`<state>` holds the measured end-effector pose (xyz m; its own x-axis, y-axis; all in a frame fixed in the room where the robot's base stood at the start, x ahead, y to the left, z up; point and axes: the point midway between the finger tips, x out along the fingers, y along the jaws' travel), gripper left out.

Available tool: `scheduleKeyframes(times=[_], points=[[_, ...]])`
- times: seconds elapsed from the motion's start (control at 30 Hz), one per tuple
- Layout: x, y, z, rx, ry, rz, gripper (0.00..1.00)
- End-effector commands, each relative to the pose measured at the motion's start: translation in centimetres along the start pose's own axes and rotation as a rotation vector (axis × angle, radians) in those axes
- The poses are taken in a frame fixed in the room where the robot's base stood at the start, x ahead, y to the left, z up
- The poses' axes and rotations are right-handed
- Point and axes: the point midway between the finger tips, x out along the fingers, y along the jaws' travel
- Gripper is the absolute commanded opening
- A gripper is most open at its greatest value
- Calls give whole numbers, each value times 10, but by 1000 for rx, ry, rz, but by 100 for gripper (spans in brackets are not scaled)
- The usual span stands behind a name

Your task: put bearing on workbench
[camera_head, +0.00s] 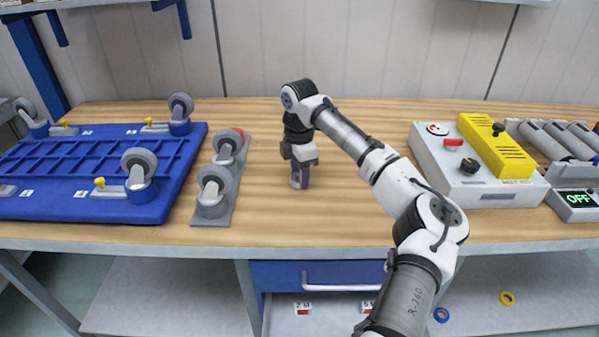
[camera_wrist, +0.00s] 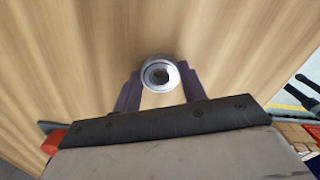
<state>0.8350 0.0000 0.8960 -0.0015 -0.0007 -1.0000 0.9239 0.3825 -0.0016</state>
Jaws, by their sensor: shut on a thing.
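The bearing (camera_wrist: 161,74) is a silver ring with a dark centre, held between the two fingers of my gripper (camera_wrist: 160,84) in the wrist view. In the head view my gripper (camera_head: 299,178) points down over the middle of the workbench (camera_head: 340,215). A small grey part of the bearing (camera_head: 294,182) shows between the fingers there, low over the wooden top. I cannot tell whether the bearing touches the wood.
A blue caster plate (camera_head: 90,205) lies at the left, with a grey strip holding casters (camera_head: 213,212) beside it. A grey control box (camera_head: 478,185) with a yellow panel stands at the right. The wood around my gripper is clear.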

Motion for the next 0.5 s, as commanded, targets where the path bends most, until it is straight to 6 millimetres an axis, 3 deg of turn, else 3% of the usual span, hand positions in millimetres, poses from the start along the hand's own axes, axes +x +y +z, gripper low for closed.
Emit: scheduleKeyframes(times=[0.1,0.13,0.27,0.5], points=[[4,0,0,0,1,-1,17],[3,0,0,0,0,-1,45],[3,0,0,0,0,-1,62],[3,0,0,0,0,-1,63]])
